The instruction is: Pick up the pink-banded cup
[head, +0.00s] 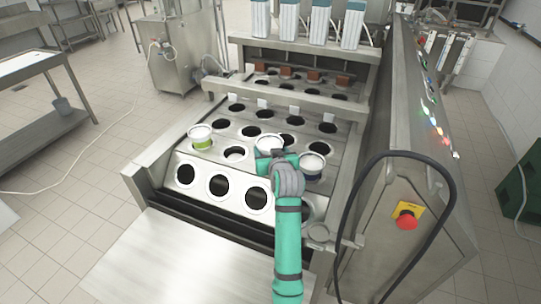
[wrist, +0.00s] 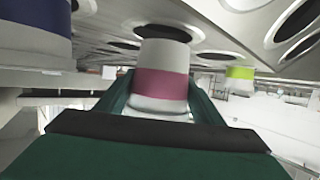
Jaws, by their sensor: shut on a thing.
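The pink-banded cup (wrist: 162,83) is white with a dusky pink band, and it sits between the green fingers of my gripper (wrist: 160,100) in the wrist view. My gripper is shut on it. One end of the cup is close to a dark hole in the metal plate; I cannot tell whether it is clear of the hole. In the head view only the white top of this cup (head: 268,142) shows; my gripper and wrist hide its band.
A blue-banded cup (head: 312,166) stands close on the right, and a green-banded cup (head: 201,138) on the left. The holed metal plate (head: 212,160) lies around them. A red stop button (head: 406,218) and a black cable (head: 345,215) are at the right.

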